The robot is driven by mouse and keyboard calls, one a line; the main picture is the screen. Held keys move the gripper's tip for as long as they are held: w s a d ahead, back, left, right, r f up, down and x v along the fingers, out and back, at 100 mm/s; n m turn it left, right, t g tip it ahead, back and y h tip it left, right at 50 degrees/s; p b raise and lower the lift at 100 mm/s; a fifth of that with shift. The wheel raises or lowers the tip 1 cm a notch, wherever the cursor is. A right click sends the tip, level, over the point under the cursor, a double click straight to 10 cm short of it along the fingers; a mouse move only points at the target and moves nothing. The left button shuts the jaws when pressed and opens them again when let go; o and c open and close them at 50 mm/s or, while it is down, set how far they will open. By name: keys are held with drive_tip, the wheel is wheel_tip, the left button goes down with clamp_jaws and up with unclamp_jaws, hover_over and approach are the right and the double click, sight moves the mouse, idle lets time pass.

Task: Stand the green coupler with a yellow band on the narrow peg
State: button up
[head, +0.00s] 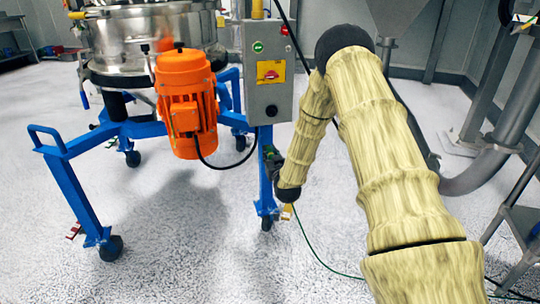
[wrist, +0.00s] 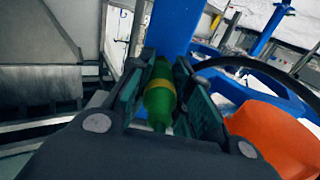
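The green coupler with a yellow band (wrist: 160,95) is between the two finger pads of my gripper (wrist: 165,85) in the wrist view. Both pads appear to press against its sides, so my gripper looks shut on it. In the head view my gripper (head: 271,163) is small and dark, close to the blue leg below the grey control box; the coupler cannot be made out there. I cannot pick out the narrow peg in either view.
A blue wheeled frame (head: 68,190) carries a steel sifter (head: 140,35), an orange motor (head: 187,100) and a grey control box (head: 266,75). The motor also fills the wrist view's lower right (wrist: 275,140). The speckled floor (head: 185,250) is open in front.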

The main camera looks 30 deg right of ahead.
clamp_jaws()
drive_tip(key=shift+s, duration=0.1)
drive_tip(key=shift+p+v, duration=1.1)
drive_tip(key=shift+v, duration=1.65)
drive_tip(key=shift+s+a, duration=0.1)
drive_tip(key=shift+a, duration=0.1)
